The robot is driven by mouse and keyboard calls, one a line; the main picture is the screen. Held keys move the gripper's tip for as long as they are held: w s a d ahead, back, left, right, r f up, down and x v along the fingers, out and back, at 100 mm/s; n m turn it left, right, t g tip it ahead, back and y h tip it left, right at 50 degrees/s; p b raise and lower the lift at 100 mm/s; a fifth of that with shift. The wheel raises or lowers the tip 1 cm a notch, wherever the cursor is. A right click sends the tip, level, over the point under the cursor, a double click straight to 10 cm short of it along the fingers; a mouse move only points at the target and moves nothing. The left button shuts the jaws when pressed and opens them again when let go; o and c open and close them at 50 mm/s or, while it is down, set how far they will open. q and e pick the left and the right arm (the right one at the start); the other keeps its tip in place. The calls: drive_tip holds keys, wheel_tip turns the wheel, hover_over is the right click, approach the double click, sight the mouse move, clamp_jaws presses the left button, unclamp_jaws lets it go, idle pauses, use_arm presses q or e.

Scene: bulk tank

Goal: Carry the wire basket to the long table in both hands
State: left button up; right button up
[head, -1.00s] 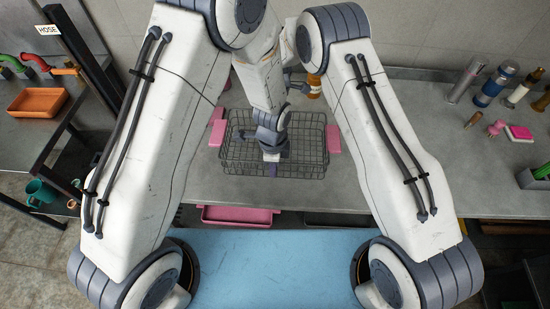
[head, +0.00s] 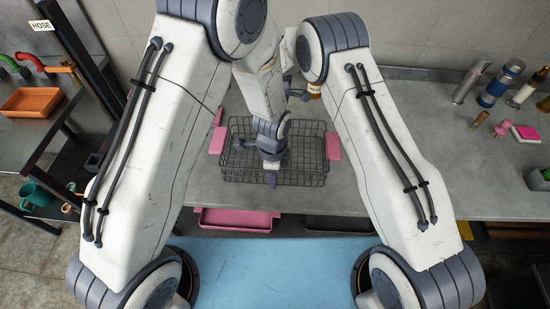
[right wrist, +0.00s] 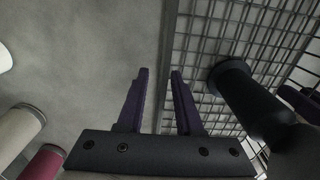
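The dark wire basket (head: 308,177) stands on the grey long table (head: 420,130) in the head view. It has a pink grip at its left end (head: 217,141) and another at its right end (head: 333,146). The basket's mesh (right wrist: 212,45) lies beyond and to the right.
An orange tray (head: 32,101) and a teal mug (head: 35,194) are on the left rack. A pink bin (head: 237,220) sits below the counter. A dark cylinder (right wrist: 250,100) is by the mesh.

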use_arm(q)
wheel_tip(320, 180, up, 11)
drive_tip(key=shift+f, duration=0.1)
drive_tip(key=shift+r, duration=0.55)
use_arm(e)
drive_tip(key=shift+r, duration=0.15)
wheel_tip(320, 180, up, 12)
drive_tip(key=shift+f, duration=0.1)
